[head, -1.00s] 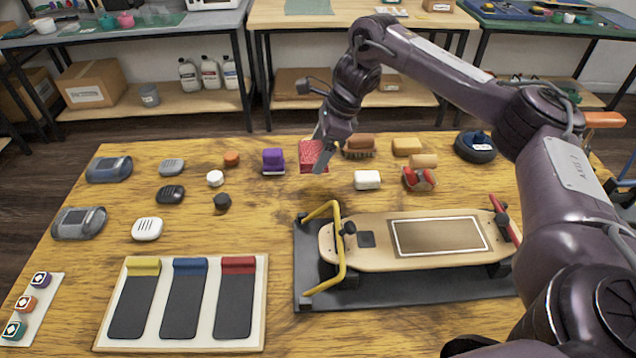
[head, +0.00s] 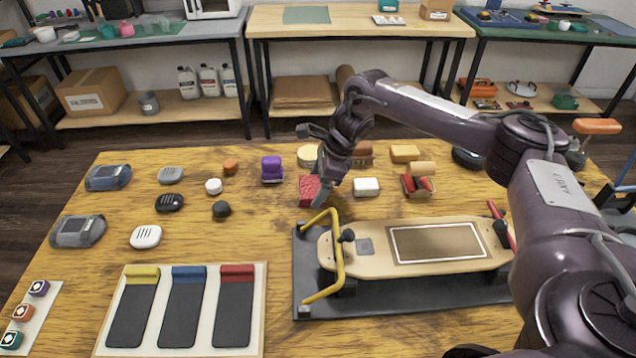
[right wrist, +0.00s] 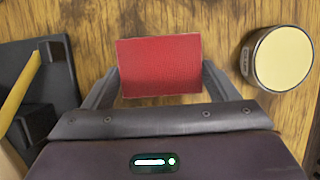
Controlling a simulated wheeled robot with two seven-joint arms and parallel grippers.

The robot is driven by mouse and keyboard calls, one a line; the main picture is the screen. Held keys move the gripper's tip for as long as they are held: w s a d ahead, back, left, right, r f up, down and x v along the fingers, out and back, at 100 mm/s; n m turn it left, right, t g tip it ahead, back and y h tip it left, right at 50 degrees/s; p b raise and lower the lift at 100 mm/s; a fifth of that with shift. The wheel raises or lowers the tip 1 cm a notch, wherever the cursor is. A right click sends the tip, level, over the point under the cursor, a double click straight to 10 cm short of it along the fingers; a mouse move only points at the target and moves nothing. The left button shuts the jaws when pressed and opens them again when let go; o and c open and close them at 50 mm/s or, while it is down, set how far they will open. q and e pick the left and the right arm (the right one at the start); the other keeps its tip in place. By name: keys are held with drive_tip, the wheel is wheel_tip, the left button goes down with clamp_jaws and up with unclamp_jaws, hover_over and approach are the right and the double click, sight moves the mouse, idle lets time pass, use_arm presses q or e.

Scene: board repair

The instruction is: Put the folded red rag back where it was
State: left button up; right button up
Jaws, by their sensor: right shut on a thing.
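The folded red rag (head: 309,188) is between the fingers of my right gripper (head: 319,187), low over the wooden table behind the yellow bracket's top. In the right wrist view the rag (right wrist: 160,66) is a flat red block with one finger at each side, and the gripper (right wrist: 160,85) is shut on it. I cannot tell whether the rag touches the table. My left gripper does not show in either view.
A round cream-topped tin (head: 308,156) stands behind the rag; a purple block (head: 272,169) is to its left and a white block (head: 366,187) to its right. The skateboard (head: 420,245) in its stand lies in front. Bare wood shows left of the rag.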

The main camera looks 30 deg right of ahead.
sight(316, 185)
drive_tip(key=o, duration=0.6)
drive_tip(key=shift+f, duration=0.1)
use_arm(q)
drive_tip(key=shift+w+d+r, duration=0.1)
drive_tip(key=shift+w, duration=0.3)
use_arm(e)
drive_tip(key=o, duration=0.3)
drive_tip(key=v, duration=0.5)
drive_tip(key=shift+w, duration=0.15)
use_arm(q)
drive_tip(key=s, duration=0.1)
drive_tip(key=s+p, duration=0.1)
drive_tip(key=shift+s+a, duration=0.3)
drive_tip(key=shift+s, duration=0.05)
use_arm(e)
drive_tip(key=v, duration=0.7)
drive_tip(key=shift+r, duration=0.2)
